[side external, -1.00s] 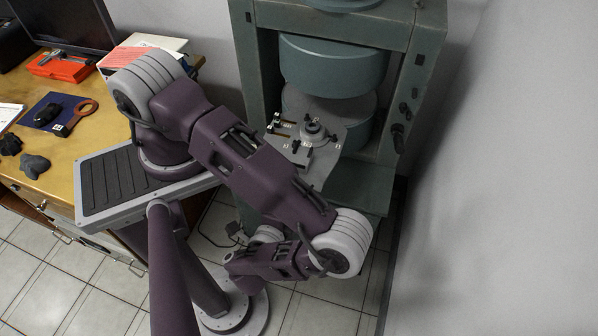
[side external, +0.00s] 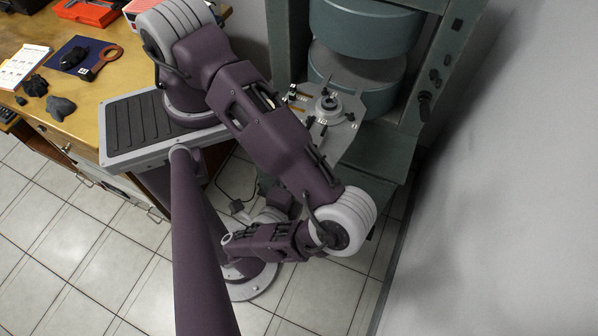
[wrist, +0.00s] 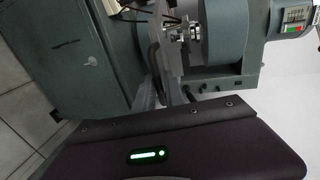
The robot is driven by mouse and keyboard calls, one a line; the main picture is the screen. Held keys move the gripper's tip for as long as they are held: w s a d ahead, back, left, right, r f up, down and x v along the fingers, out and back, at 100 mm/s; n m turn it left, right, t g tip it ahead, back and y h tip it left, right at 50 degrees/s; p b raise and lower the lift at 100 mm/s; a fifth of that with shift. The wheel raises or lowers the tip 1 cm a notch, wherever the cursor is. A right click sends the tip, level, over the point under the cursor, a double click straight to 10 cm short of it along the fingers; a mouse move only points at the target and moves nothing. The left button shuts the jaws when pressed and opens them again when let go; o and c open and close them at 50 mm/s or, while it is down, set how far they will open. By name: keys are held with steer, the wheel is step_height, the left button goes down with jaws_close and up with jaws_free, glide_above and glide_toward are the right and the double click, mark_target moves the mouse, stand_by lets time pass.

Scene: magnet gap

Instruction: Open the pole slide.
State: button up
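A grey fixture plate (side external: 347,128) juts from the gap between the two round teal poles of the magnet (side external: 368,28). It carries a ring-shaped centre fitting (side external: 327,104), small white labels and several small parts. I cannot tell which part is the pole slide, or its position. My arm covers the plate's left front. My arm folds down at the elbow, and its far end lies low, in front of and apart from the plate.
A wooden desk (side external: 82,105) stands at left with a blue mat (side external: 80,55), dark lumps and an orange-handled tool (side external: 104,60). The magnet's right post (side external: 428,80) carries knobs. A bare wall (side external: 510,200) bounds the right. Tiled floor (side external: 60,250) is open at lower left.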

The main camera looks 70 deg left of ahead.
steer(key=shift+o, duration=1.1)
steer(key=v, duration=0.7)
